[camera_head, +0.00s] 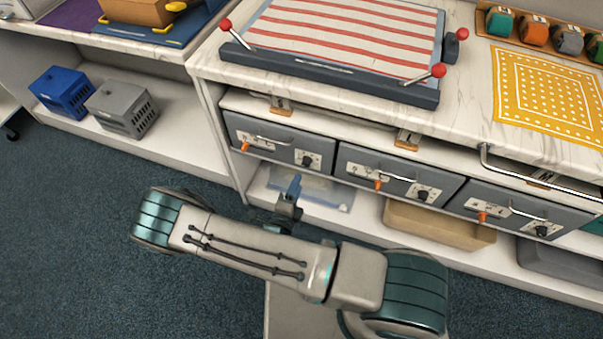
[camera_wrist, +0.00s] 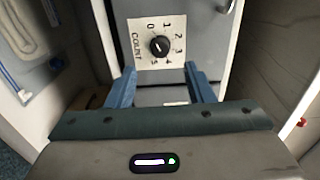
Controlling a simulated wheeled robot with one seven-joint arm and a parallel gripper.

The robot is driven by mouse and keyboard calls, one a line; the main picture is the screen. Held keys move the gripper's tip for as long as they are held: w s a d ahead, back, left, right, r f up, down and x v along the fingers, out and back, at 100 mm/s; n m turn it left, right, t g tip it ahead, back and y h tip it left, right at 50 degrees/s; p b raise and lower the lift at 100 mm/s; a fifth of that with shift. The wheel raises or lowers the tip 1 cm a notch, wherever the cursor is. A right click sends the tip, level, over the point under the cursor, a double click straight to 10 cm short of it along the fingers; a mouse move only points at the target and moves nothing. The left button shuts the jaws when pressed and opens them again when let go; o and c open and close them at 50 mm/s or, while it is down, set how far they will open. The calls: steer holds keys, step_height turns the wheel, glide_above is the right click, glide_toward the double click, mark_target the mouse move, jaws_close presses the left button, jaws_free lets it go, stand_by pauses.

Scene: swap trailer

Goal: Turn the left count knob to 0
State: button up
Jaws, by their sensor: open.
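The left count knob (camera_head: 308,160) is a small black dial on a white plate at the right of the left grey drawer front. In the wrist view a black knob (camera_wrist: 160,46), which looks like the same one, sits on a plate marked COUNT with numbers 0 to 5 around it. I cannot clearly tell which number it points to. My gripper (camera_wrist: 160,76) is open, its two blue fingers apart and below the knob in that view, not touching it. In the head view my gripper (camera_head: 290,190) is just below and in front of the left drawer, partly hidden by my arm.
The middle drawer (camera_head: 350,162) and right drawer (camera_head: 470,201) have similar knobs and orange levers. The counter edge (camera_head: 330,108) overhangs the drawers. The carpet (camera_head: 70,230) at left is free.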

steer(key=v, duration=0.7)
steer(key=shift+r, duration=0.15)
steer(key=d+r+m+g+h+p, duration=0.2)
steer(key=d+r+m+g, duration=0.25)
steer(key=r+m, duration=0.4)
steer(key=d+r+m+g+h+p, duration=0.2)
steer(key=d+r+m+g, duration=0.2)
steer(key=r+m+g, duration=0.4)
steer(key=d+r+m+g+h+p, duration=0.2)
steer(key=d+r+m+g, duration=0.15)
steer(key=r+m, duration=0.5)
steer(key=s+d+r+m+y+p, duration=0.1)
steer(key=d+r+m+y+p, duration=0.1)
steer(key=r+m+y, duration=0.2)
steer(key=s+d+r+m+t+y+p, duration=0.1)
steer(key=r+m+y, duration=0.3)
steer(key=r+m, duration=0.7)
steer(key=s+d+r+m+y+p, duration=0.3)
steer(key=r+m+y, duration=0.1)
steer(key=r+m, duration=0.4)
steer(key=shift+d+m+t+p, duration=0.3)
steer(key=shift+m+t+p, duration=0.1)
steer(key=shift+m, duration=0.8)
steer(key=shift+s+r, duration=0.1)
